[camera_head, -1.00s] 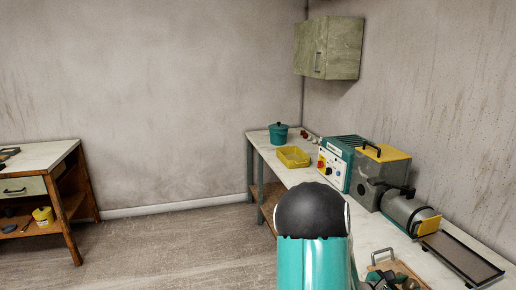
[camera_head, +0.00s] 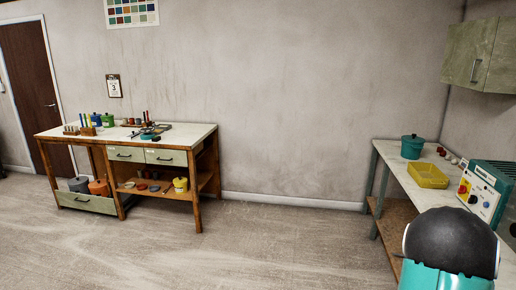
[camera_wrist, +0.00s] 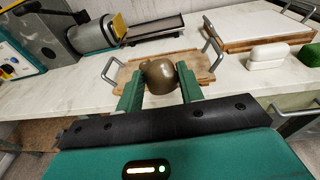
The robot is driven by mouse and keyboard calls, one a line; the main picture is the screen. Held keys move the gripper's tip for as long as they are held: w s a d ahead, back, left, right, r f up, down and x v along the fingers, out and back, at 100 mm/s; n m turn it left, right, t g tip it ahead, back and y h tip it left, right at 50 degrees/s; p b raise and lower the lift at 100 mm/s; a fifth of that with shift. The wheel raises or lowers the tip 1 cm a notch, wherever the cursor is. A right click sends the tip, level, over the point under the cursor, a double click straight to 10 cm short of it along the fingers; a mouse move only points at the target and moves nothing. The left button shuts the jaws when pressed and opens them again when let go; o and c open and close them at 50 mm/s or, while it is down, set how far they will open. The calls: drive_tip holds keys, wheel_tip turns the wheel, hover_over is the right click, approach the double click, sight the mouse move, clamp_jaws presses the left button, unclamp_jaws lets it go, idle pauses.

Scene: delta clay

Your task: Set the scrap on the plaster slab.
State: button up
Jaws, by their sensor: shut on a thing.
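My gripper (camera_wrist: 160,84) is shut on a rounded olive-brown lump (camera_wrist: 158,72), which looks like the clay scrap. The lump sits between the two green fingertips, in front of a wooden tray with metal handles (camera_wrist: 203,64) on the bench. A white slab on a wooden base, likely the plaster slab (camera_wrist: 262,24), lies on the bench at the upper right of the wrist view, apart from the lump. The head view shows neither gripper nor slab.
The head view shows a yellow tray (camera_head: 428,175), a teal pot (camera_head: 412,147), a wooden workbench (camera_head: 196,134) and open floor between.

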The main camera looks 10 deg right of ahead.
drive_tip(key=w+a+n+t, duration=0.5)
drive_tip(key=w+a, duration=0.4)
drive_tip(key=w, duration=0.5)
drive_tip(key=w+a+n+t, duration=0.4)
drive_tip(key=w+a+t, duration=0.4)
drive_tip(key=w, duration=0.7)
drive_tip(key=w+a+r+n+t+y, duration=0.1)
drive_tip(key=w+a+n+t+y, duration=0.1)
drive_tip(key=a, duration=1)
drive_tip(key=w+a+r+n+t+y, duration=0.1)
drive_tip(key=w+a+n+t+y, duration=0.2)
drive_tip(key=a, duration=0.8)
drive_tip(key=w+a+n+t+y, duration=0.2)
drive_tip(key=w+a+n+y, duration=0.2)
drive_tip(key=a, duration=0.8)
drive_tip(key=w+y, duration=0.1)
drive_tip(key=w, duration=0.1)
drive_tip(key=shift+w+a+r+t+y, duration=0.3)
drive_tip(key=shift+a+r, duration=0.05)
drive_tip(key=shift+r, duration=0.05)
